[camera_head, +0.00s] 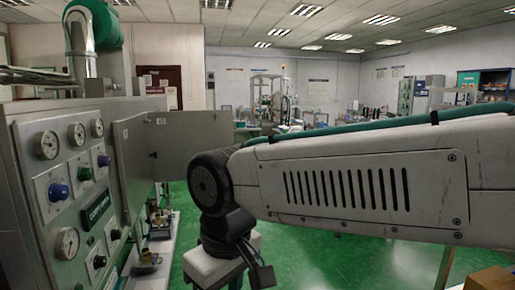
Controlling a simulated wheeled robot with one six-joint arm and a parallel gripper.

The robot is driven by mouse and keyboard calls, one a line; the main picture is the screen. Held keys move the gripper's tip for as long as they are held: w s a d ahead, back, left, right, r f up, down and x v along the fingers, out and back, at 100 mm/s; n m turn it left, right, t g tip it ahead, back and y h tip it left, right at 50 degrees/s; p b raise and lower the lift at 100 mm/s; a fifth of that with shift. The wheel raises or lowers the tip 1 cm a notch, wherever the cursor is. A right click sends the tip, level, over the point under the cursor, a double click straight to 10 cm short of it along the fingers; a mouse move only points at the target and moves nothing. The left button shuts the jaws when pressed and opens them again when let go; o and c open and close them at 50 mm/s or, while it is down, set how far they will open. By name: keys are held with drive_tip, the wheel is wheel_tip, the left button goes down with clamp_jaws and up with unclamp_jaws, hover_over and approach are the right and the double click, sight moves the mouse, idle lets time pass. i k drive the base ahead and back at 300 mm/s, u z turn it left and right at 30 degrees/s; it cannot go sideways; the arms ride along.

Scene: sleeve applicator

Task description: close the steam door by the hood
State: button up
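A grey metal door panel (185,146) stands open at the right side of the grey machine (30,180), swung out from its face. I take this to be the steam door. A small dark latch or knob shows near its left part. My arm's elbow covers the door's lower right corner in the picture; I cannot tell whether they touch. My arm comes in from the right and bends down there. My gripper's fingers are not visible; the arm runs down towards the bottom edge. I cannot clearly make out a hood.
The machine's front carries gauges (67,243) and coloured knobs (59,191). A green-wrapped pipe (107,25) rises above it. Low fittings (148,263) sit on a ledge below the door. Green floor (320,262) is open beyond my arm, with lab equipment far back.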

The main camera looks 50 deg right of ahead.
sight(176, 136)
drive_tip(key=z, duration=2.05)
drive_tip(key=k, duration=0.85)
drive_tip(key=u, duration=1)
drive_tip(key=i, duration=0.95)
drive_tip(key=u, duration=0.05)
